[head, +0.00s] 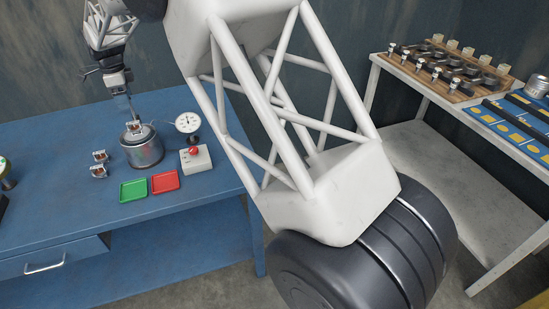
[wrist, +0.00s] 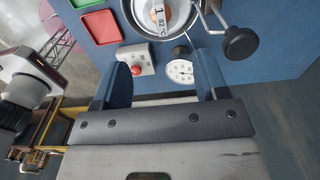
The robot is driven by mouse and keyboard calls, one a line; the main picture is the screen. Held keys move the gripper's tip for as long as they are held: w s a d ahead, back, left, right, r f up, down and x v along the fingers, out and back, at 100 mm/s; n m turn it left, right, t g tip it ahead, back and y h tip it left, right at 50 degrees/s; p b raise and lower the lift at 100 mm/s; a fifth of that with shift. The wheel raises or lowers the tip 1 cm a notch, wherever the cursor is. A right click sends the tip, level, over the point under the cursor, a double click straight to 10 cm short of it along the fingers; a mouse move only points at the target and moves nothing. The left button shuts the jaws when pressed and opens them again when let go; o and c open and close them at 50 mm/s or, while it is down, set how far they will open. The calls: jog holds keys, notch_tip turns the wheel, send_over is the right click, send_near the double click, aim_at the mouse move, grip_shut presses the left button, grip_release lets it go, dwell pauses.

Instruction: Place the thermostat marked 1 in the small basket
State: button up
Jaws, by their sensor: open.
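The thermostat marked 1 (wrist: 158,14) shows at the top edge of the wrist view, with a white label reading 1 and 82°C. It appears within the opening of a round metal pot (head: 142,152); it also shows at the pot's top in the head view (head: 134,127). Thin metal rods with a black knob (wrist: 240,43) reach out from the pot; I cannot tell whether they belong to the small basket. My gripper (wrist: 162,65) is open, its two blue fingers apart with nothing between them. In the head view it is above the pot, its tips small and unclear.
Two small labelled parts (head: 99,163) stand left of the pot on the blue table (head: 50,215). A dial gauge (head: 188,123), a box with a red button (head: 195,158), a green tray (head: 133,190) and a red tray (head: 165,181) are near it. A laden bench (head: 420,82) stands right.

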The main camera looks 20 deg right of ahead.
jog(key=s+d+r+n+t, duration=0.1)
jog(key=s+d+r+n, duration=0.4)
jog(key=s+d, duration=0.6)
jog(key=s+d+r+n, duration=0.3)
jog(key=s+d+r, duration=0.4)
jog(key=s+d, duration=0.4)
jog(key=s+d+f+n, duration=0.2)
jog(key=s+d+n, duration=0.1)
jog(key=s, duration=0.8)
jog(key=s+d+f+n+t, duration=0.1)
jog(key=s+d, duration=0.4)
jog(key=s, duration=0.6)
jog(key=s+d+f+n, duration=0.3)
jog(key=s+d+n, duration=0.1)
jog(key=s, duration=0.7)
jog(key=shift+n+t, duration=0.3)
jog(key=shift+n, duration=0.5)
jog(key=shift+f, duration=0.1)
